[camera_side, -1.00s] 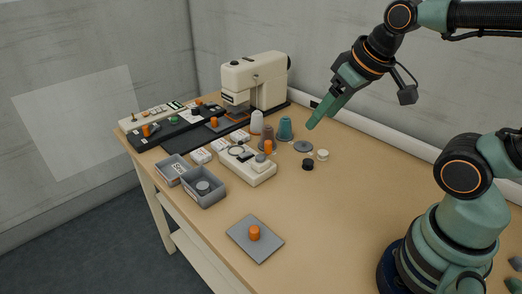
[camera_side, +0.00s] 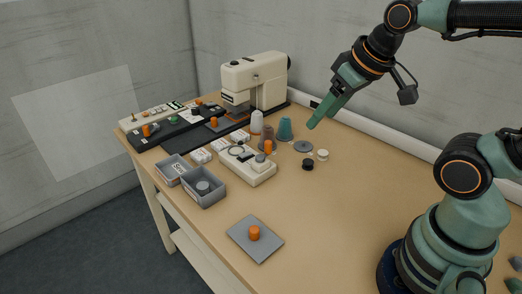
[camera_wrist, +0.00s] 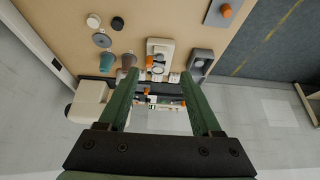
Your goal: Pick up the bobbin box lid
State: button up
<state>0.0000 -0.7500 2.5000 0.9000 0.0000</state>
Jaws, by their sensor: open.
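The bobbin box lid appears to be the flat grey plate (camera_side: 243,246) with an upright orange knob (camera_side: 254,233), lying on the front part of the table. It also shows at the upper right edge of the wrist view (camera_wrist: 215,16), partly cut off. My gripper (camera_side: 313,124) is raised above the back of the table, well apart from the lid. In the wrist view my gripper (camera_wrist: 161,74) has its two green fingers spread, with nothing held between them.
Two open grey boxes (camera_side: 220,195) stand behind the lid, one holding a round grey piece. A cream device (camera_side: 262,178), thread cones (camera_side: 285,128) and a sewing machine (camera_side: 255,80) stand farther back. The table right of the lid is clear (camera_side: 330,215).

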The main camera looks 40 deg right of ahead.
jog(key=n+g, duration=0.6)
jog(key=n, duration=1.4)
send_over(255, 228)
notch_tip(255, 228, down, 12)
notch_tip(255, 228, down, 5)
jog(key=shift+s+d+f, duration=0.1)
jog(key=shift+d, duration=0.05)
jog(key=shift+a+f, duration=0.2)
jog(key=shift+f, duration=3)
grip_shut()
